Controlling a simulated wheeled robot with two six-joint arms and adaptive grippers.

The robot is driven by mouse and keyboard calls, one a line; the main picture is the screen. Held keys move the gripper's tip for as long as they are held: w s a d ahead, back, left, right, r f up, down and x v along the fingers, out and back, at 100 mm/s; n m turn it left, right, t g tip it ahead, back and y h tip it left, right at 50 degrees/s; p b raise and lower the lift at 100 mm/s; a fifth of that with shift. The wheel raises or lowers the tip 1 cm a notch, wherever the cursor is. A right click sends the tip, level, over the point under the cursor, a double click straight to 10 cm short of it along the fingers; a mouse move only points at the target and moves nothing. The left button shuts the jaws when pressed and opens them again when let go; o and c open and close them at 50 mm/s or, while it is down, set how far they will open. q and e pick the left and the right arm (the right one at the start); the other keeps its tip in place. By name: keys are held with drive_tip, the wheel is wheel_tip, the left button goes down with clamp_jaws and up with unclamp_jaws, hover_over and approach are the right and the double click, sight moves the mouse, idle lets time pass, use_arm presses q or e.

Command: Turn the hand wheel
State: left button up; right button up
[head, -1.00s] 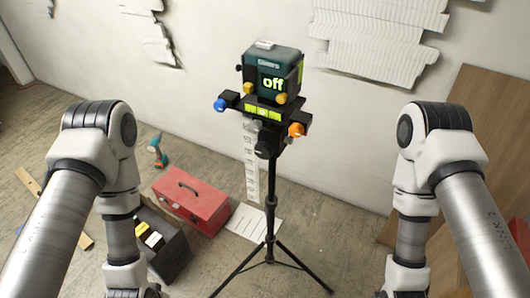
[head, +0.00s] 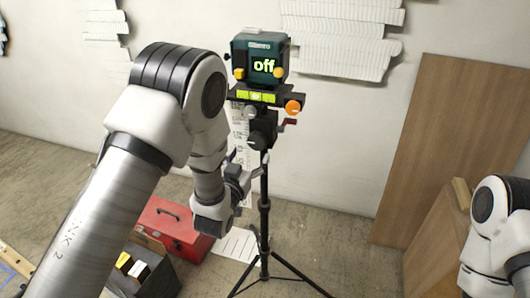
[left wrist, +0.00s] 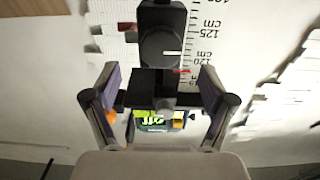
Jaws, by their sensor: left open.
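A dark green device (head: 260,58) with a lit "off" display stands on a black tripod (head: 264,215). A black round knob (head: 257,141), which may be the hand wheel, sits below its mount. In the left wrist view the knob (left wrist: 163,50) faces the camera with a white mark on it. An orange knob (head: 292,107) sits at the mount's right, above a small red lever (head: 288,123). My left gripper (head: 240,175) is open and empty, below and left of the black knob. In the left wrist view its fingers (left wrist: 160,110) are spread, with the upside-down device beyond them. My right gripper is out of view.
A red toolbox (head: 172,228) and a dark open box (head: 145,265) are on the floor at the lower left. Wooden boards (head: 445,150) lean at the right. A measuring strip (left wrist: 208,40) runs down the wall behind the tripod.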

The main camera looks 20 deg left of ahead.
sight(256, 143)
use_arm(q)
drive_tip(key=w+p, duration=0.1)
drive_tip(key=w, duration=0.5)
drive_tip(key=shift+w+r, duration=0.1)
drive_tip(key=shift+w, duration=0.25)
drive_tip(key=shift+w+d, duration=0.1)
drive_tip(key=shift+w, duration=0.3)
drive_tip(key=shift+s, duration=0.15)
drive_tip(key=c, duration=1.2)
